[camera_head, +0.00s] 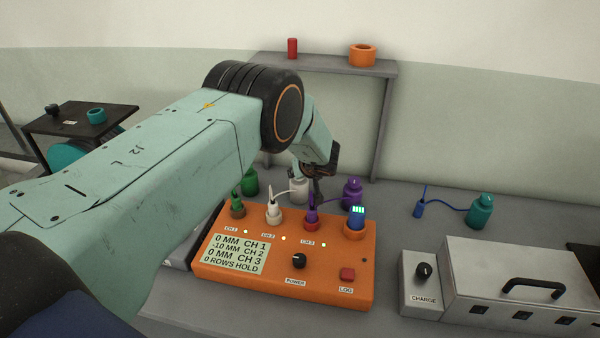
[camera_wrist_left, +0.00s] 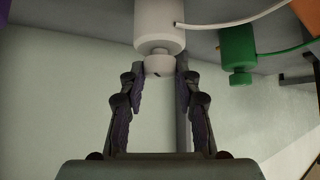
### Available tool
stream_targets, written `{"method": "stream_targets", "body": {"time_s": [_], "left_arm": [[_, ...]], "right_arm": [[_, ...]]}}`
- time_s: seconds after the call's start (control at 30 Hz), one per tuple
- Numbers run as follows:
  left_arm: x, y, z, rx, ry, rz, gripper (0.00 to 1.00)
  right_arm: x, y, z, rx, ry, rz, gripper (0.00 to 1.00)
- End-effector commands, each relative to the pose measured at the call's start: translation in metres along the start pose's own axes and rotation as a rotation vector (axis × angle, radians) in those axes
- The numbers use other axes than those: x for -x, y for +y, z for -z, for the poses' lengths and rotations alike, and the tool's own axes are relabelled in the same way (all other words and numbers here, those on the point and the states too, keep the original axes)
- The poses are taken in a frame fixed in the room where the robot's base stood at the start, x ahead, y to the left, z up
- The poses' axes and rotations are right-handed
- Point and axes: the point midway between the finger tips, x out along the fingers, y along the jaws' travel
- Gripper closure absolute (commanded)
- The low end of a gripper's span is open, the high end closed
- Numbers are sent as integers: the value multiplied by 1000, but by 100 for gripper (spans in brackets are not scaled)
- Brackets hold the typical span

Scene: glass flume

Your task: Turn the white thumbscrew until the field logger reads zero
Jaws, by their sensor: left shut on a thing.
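The orange field logger (camera_head: 340,270) sits on the grey bench; its display (camera_head: 234,250) reads 0 MM CH 1, -10 MM CH 2, 0 MM CH 3, 0 ROWS HOLD. A white sensor body (camera_head: 298,190) stands behind it, its lead running to the white plug (camera_head: 273,210) at CH 2. In the left wrist view the white body (camera_wrist_left: 159,25) ends in the white thumbscrew (camera_wrist_left: 158,67). My left gripper (camera_wrist_left: 161,73) has a finger on each side of this thumbscrew and is shut on it. In the head view the thumbscrew cannot be made out beside my wrist. My right gripper is out of view.
A green body (camera_head: 250,181) and a purple body (camera_head: 352,191) stand on either side of the white one. A metal charge box (camera_head: 520,275) fills the front right. A grey shelf (camera_head: 325,64) rises behind.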

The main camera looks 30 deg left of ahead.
Motion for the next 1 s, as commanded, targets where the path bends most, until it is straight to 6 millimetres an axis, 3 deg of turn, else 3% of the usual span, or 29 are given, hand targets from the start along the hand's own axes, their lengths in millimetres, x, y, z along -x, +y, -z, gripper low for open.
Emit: {"method": "stream_targets", "body": {"time_s": [0.3,0.67,1.0], "left_arm": [[0,0,-2,-1,-3,-1,45],[3,1,-1,-2,-2,-1,45],[47,2,-1,-3,-2,-3,45]], "right_arm": [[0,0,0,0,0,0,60],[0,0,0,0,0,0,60],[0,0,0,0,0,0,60]]}}
